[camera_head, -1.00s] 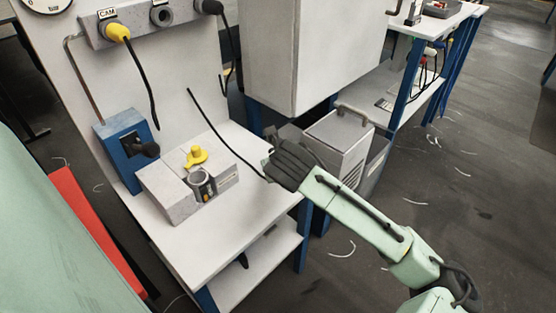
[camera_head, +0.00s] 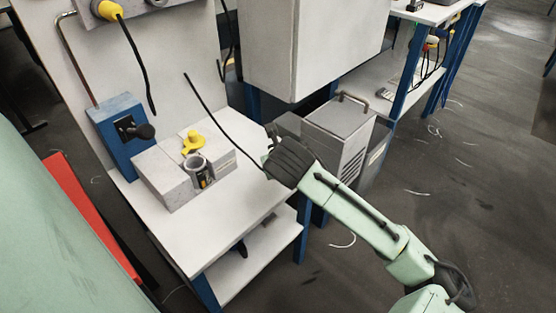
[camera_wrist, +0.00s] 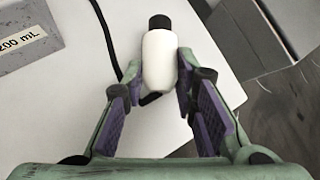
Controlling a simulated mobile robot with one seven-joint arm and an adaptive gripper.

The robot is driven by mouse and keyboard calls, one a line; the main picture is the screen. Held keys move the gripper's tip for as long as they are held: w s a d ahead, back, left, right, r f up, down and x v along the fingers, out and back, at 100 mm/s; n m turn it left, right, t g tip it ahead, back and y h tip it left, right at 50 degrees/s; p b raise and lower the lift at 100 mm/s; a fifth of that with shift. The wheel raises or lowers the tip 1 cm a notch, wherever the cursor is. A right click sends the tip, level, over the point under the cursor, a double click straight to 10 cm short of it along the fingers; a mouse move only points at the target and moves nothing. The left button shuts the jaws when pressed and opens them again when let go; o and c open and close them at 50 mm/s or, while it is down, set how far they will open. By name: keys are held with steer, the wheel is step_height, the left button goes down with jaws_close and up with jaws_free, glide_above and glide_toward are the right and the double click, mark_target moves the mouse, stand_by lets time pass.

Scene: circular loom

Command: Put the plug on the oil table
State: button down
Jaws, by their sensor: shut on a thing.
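The plug (camera_wrist: 160,62) is white with a black end and shows in the wrist view between my fingertips. My gripper (camera_wrist: 158,80) is shut on it. In the head view my gripper (camera_head: 283,163) is over the right edge of the white oil table (camera_head: 215,222), and hides the plug there. A thin black cable (camera_head: 208,107) runs from my gripper up and to the left; part of it also shows in the wrist view (camera_wrist: 104,30). Whether the plug touches the tabletop cannot be told.
A grey block (camera_head: 165,180) with a yellow cap (camera_head: 192,142) and a round socket stands on the table, beside a blue box (camera_head: 118,133). The table's front part is clear. A grey handled box (camera_head: 338,128) stands right of it, behind my gripper. A large white cabinet (camera_head: 290,45) rises behind.

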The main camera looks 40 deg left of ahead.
steer(key=shift+f+b, duration=0.75)
steer(key=shift+f, duration=0.15)
steer(key=shift+s+d+f, duration=0.1)
steer(key=shift+f, duration=0.15)
steer(key=c, duration=1.2)
jaws_free()
steer(key=shift+f, duration=0.15)
steer(key=v, duration=1.2)
steer(key=shift+r, duration=0.55)
steer(key=shift+a, duration=0.25)
